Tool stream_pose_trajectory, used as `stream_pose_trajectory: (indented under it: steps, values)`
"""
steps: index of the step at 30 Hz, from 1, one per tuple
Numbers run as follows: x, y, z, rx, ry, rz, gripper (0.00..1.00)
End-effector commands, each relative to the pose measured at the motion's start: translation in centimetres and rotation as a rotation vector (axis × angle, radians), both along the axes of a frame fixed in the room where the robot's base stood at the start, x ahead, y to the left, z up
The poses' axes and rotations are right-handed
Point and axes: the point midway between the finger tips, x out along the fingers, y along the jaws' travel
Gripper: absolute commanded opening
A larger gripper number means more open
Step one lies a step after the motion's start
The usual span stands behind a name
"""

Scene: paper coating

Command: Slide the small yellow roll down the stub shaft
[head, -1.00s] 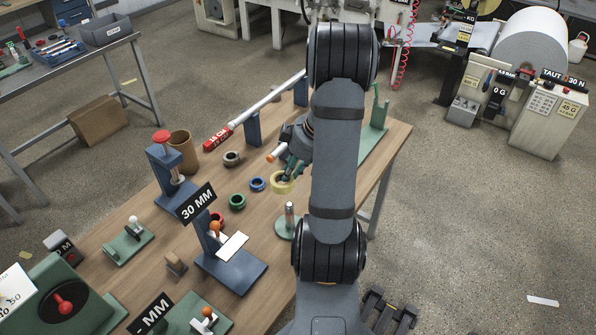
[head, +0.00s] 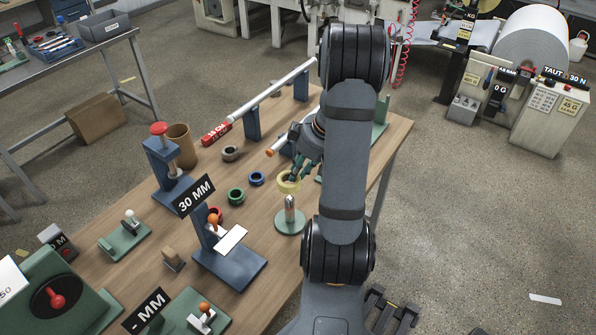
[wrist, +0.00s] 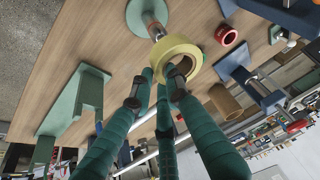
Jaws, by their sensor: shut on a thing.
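The small yellow roll (head: 288,182) is held in the fingertips of my gripper (head: 300,170). In the wrist view the yellow roll (wrist: 192,50) is a wide ring with the teal fingers of my gripper (wrist: 158,92) against its near side. The stub shaft (head: 290,206) is a short metal post upright on a round green base (head: 284,226). In the head view its tip stands just below the roll. In the wrist view the shaft (wrist: 154,29) points at the roll's edge, which hides its tip. I cannot tell whether the roll touches the shaft.
Blue (head: 256,178), green (head: 236,196) and red (head: 215,215) rolls lie on the wooden table to the left. A blue stand with a 30 MM sign (head: 196,195) is left of the shaft. A long white bar (head: 270,92) rests on blue supports behind.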

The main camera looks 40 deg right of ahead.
Motion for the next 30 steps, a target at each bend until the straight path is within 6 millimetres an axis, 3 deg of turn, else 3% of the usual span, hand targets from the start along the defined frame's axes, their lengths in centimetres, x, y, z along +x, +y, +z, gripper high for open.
stream_pose_trajectory:
  steps: [1,10,30]
  values:
    - [0.0,0.0,-1.1,-0.001,0.000,0.001,0.00]
    - [0.0,0.0,-3.0,-0.001,-0.001,0.000,0.00]
    - [0.0,0.0,-3.4,-0.001,0.000,0.000,0.00]
